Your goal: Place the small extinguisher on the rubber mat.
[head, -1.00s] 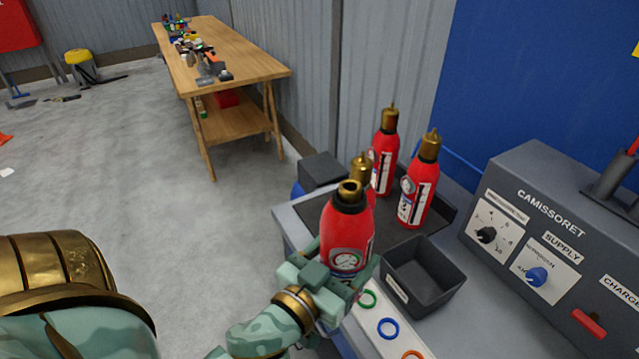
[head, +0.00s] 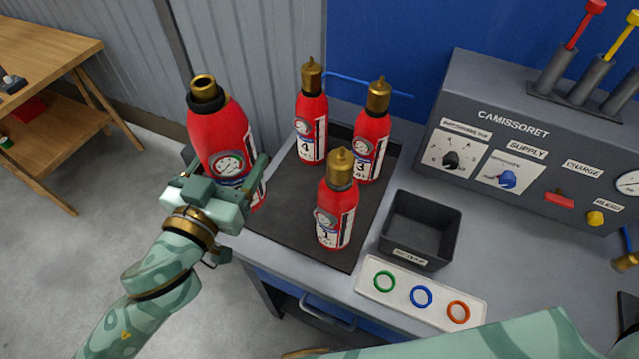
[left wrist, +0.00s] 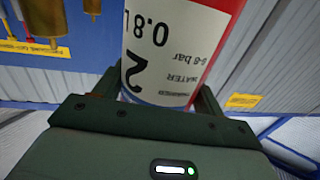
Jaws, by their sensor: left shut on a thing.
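My left gripper (head: 232,190) is shut on a small red extinguisher (head: 220,135) with an open brass neck. The left wrist view shows its white label (left wrist: 165,50) with a 2 between the fingers. It is held nearly upright, beside the left edge of the dark rubber mat (head: 285,215) on the bench; its base is partly hidden by the gripper. On the mat stand three brass-topped red extinguishers: number 4 (head: 311,125) at the back, number 3 (head: 371,145) at the back right, and number 1 (head: 337,215) in front. My right gripper is out of view.
A black bin (head: 420,230) stands right of the mat, behind a white strip (head: 400,297) with coloured rings. A grey control console (head: 540,140) fills the back right. The mat's left part is bare. A wooden table (head: 40,60) stands far left.

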